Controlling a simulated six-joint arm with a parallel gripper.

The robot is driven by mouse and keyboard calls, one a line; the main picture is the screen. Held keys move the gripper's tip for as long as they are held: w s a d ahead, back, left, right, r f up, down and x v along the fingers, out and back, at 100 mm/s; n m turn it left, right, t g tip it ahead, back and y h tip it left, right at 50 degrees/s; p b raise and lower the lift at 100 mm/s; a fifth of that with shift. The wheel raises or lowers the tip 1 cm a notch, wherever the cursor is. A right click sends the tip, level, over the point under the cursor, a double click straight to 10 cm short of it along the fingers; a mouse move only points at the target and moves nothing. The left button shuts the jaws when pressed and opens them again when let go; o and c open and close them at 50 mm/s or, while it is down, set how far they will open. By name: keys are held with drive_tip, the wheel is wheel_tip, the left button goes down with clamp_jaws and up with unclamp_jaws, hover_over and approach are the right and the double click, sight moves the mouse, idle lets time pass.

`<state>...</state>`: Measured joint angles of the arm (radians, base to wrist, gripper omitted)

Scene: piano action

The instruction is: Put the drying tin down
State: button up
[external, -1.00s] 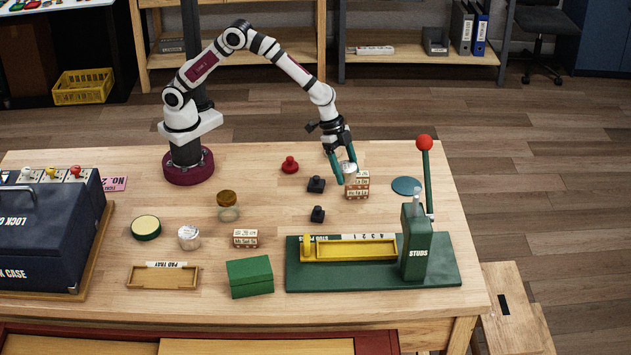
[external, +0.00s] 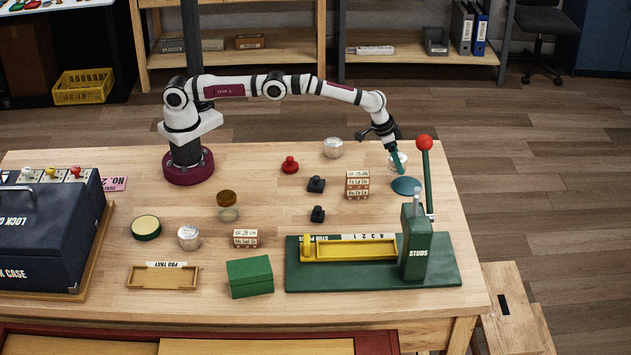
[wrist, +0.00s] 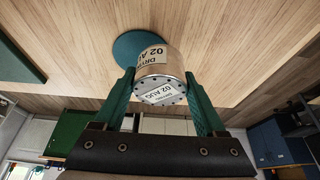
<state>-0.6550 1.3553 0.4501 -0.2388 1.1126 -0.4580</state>
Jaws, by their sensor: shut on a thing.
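In the external view, my gripper (external: 400,167) is at the right of the bench, and the silvery tin (external: 394,160) is partly hidden by a finger. The tin is near a round teal disc (external: 407,187), which lies flat on the bench. In the wrist view the tin overlaps the disc (wrist: 133,50); the gap between them is unclear.
The green stud press (external: 416,248) with its red-knobbed lever (external: 425,143) stands close in front of my gripper. Stacked label blocks (external: 357,186) are to the left. Another silvery tin (external: 333,147) stands behind them.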

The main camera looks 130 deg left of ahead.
drive_tip(key=shift+f, duration=1.9)
drive_tip(key=shift+f, duration=0.1)
drive_tip(key=o, duration=1.4)
